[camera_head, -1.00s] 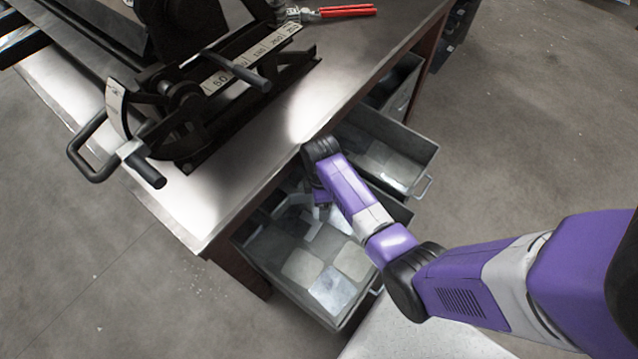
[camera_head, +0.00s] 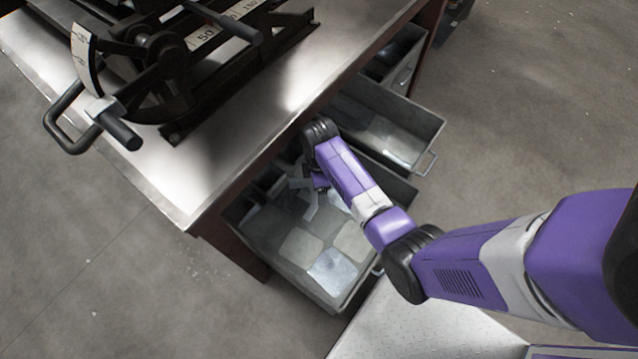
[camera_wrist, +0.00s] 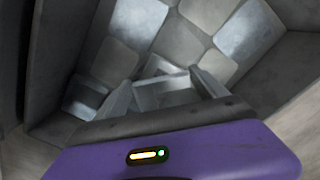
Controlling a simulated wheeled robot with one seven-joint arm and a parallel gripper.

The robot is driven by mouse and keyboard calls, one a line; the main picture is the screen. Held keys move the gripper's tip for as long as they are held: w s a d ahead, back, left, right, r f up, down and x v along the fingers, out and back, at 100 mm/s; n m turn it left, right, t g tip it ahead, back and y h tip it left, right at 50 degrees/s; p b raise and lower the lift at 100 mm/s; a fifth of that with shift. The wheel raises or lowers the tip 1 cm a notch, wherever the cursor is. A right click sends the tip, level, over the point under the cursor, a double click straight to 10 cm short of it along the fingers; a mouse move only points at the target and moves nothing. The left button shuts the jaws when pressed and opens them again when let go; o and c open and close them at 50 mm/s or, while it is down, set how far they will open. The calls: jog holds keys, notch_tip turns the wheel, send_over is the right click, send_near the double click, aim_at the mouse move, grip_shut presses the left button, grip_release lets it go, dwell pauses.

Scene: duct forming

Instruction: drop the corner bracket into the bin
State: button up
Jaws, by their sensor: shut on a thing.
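The corner bracket (camera_wrist: 168,92) is a pale grey metal piece between my fingers in the wrist view. In the head view a light angled strip, probably the bracket (camera_head: 309,204), shows beside my fingers. My gripper (camera_wrist: 162,88) is shut on it, pointing down into the bin. The bin (camera_head: 351,291) is a grey metal drawer-like box pulled out from under the bench, with flat square plates on its floor. My gripper (camera_head: 319,183) is over its inner part, partly hidden by my wrist. I cannot tell whether the bracket touches the plates.
A steel-topped bench (camera_head: 205,165) overhangs the bin's back side. A black bending machine (camera_head: 165,65) with a looped handle stands on it. A second open grey bin (camera_head: 428,130) is just behind on the right. Open concrete floor lies to the right.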

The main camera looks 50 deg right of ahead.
jog(key=o, duration=1.3)
notch_tip(320, 180, up, 8)
jog(key=shift+f+p, duration=0.1)
jog(key=shift+p, duration=0.45)
jog(key=shift+s, duration=0.1)
